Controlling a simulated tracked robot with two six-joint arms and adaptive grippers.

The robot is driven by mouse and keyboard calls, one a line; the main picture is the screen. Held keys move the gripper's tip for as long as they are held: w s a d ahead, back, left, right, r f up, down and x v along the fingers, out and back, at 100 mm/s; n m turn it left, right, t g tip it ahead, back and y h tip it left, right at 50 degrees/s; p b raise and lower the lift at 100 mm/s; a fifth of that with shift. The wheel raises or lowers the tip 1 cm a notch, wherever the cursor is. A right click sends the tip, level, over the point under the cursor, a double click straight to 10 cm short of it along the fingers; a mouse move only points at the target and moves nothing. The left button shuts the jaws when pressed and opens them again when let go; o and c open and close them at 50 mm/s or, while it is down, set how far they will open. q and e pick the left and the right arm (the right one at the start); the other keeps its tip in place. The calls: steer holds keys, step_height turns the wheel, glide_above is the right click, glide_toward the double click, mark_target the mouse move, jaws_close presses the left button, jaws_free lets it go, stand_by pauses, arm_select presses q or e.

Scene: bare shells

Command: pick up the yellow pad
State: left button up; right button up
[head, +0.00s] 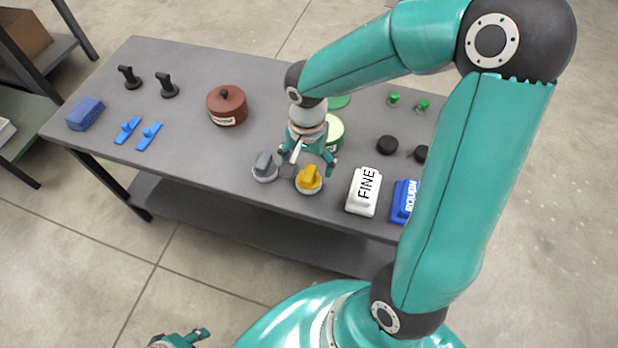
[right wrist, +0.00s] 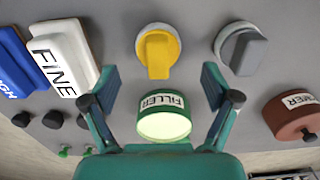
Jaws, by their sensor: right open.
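The yellow pad (head: 310,177) is a round pale disc with a yellow grip block on top. It rests near the table's front edge and also shows in the right wrist view (right wrist: 158,55), beyond my fingertips. My right gripper (head: 307,162) is open and empty just behind and above the pad, with its fingers spread to either side. The right wrist view shows both fingers (right wrist: 160,88) apart with nothing held. My left gripper (head: 184,338) is only partly in view at the bottom edge, away from the table; its jaw state is unclear.
A grey pad (head: 265,167) sits close left of the yellow one. White FINE (head: 363,192) and blue ROUGH (head: 405,202) blocks are to the right. A green FILLER tin (right wrist: 164,123) lies behind, a brown lidded pot (head: 227,106) farther left. The table's (head: 190,177) front edge is close.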

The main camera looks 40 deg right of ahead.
mark_target(308, 172)
step_height(308, 172, down, 4)
steer(key=shift+d+f, duration=0.1)
steer(key=shift+f, duration=0.1)
steer(key=shift+c, duration=0.2)
steer(key=c, duration=1.2)
steer(key=shift+c, duration=0.2)
steer(key=shift+r, duration=0.1)
step_height(308, 172, up, 20)
steer(key=p, duration=0.2)
steer(key=shift+p, duration=0.4)
